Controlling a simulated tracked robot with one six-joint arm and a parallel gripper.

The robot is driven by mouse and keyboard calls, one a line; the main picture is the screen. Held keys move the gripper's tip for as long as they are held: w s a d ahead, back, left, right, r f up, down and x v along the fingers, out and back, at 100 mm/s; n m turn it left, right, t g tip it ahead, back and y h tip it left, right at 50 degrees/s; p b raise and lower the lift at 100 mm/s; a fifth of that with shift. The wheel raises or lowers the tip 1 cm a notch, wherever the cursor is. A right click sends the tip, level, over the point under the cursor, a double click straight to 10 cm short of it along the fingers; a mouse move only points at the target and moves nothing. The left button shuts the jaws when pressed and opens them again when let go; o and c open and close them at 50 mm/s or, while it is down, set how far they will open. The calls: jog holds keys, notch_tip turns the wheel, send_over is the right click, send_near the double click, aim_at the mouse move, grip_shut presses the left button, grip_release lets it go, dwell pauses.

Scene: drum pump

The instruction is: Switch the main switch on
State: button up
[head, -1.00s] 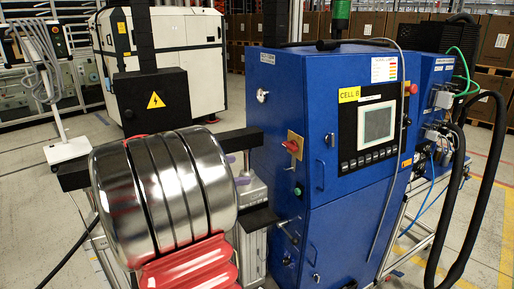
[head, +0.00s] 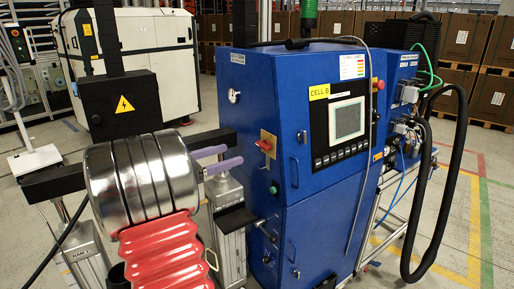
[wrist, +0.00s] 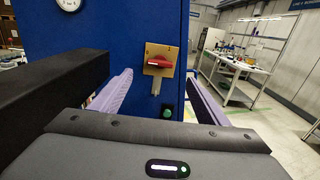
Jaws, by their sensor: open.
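The main switch (head: 265,145) is a red rotary handle on a yellowish plate, on the side face of the blue cabinet (head: 300,225). In the wrist view the red switch (wrist: 158,63) shows between and beyond my fingers, its handle lying roughly crosswise. My gripper (head: 234,154) is open and empty, with purple fingers pointing at that cabinet face, left of and slightly below the switch in the head view. In the wrist view my gripper (wrist: 160,78) has one finger on each side of the switch plate. I see no contact with the switch.
A green button (wrist: 167,112) sits below the switch. A round gauge (head: 234,96) is above it. The cabinet's front has a screen (head: 347,120) and a red stop button (head: 380,84). Black hoses (head: 460,170) hang at the right. A workbench (wrist: 240,75) stands farther back.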

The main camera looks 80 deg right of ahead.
aim_at(260, 145)
jog(key=x, duration=1.2)
jog(key=shift+c, duration=0.6)
jog(key=shift+a, duration=0.1)
jog(key=c, duration=0.9)
